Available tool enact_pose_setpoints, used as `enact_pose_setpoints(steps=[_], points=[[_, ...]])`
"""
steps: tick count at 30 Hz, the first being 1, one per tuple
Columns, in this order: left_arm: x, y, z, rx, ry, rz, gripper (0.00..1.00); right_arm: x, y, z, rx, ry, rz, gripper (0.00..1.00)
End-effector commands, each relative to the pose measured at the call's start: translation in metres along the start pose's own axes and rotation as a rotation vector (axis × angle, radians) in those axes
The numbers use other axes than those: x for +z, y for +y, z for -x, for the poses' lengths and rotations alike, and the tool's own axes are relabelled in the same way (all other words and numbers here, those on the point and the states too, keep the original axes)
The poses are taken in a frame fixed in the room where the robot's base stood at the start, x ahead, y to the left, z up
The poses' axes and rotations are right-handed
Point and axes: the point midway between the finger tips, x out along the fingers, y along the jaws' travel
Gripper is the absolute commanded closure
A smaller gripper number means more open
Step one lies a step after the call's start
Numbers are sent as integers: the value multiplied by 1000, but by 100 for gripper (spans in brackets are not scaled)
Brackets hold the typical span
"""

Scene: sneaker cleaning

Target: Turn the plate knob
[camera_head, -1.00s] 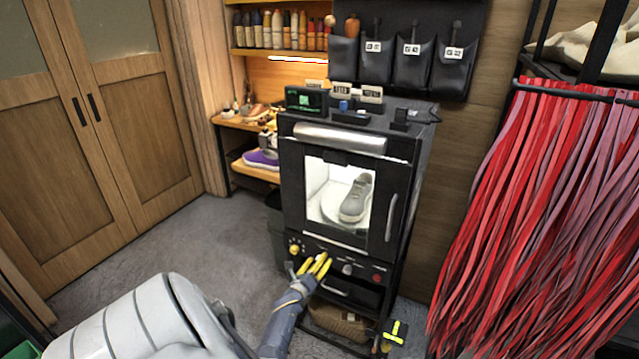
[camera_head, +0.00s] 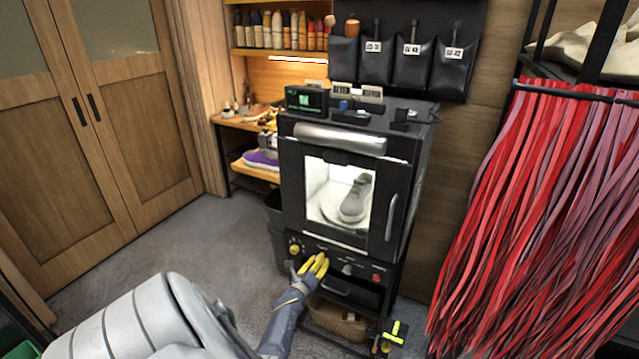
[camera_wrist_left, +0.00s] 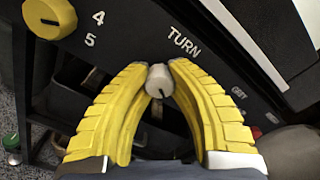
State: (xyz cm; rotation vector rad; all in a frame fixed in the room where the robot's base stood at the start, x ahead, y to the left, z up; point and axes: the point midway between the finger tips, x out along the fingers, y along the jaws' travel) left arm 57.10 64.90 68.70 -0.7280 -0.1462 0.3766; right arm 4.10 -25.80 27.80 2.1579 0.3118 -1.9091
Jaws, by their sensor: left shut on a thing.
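The plate knob is a small pale grey knob (camera_wrist_left: 160,80) below the word TURN on the black panel, seen in the left wrist view. My left gripper (camera_wrist_left: 160,72) has its yellow fingers on either side of this knob and is shut on it. In the head view my left gripper (camera_head: 315,262) is at the control panel under the oven-like cabinet (camera_head: 292,185), hiding the knob. A grey sneaker (camera_head: 356,198) stands on a white round plate (camera_head: 328,207) behind the cabinet's window. My right gripper is not in view.
A yellow knob (camera_wrist_left: 48,16) is left of the held one; it also shows in the head view (camera_head: 294,249). Another grey knob (camera_head: 347,269) and a red button (camera_head: 376,278) lie to the right. Red strips (camera_head: 540,210) hang at the right. The floor at left is clear.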

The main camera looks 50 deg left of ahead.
Motion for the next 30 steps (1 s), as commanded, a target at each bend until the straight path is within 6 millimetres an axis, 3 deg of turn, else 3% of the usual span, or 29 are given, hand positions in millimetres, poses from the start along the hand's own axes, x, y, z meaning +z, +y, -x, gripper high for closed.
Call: enact_pose_setpoints(steps=[13, 30], points=[[-1, 0, 0, 0, 3, 109, 100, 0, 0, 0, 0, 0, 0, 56], [-1, 0, 0, 1, 3, 627, 100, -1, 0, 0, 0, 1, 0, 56]])
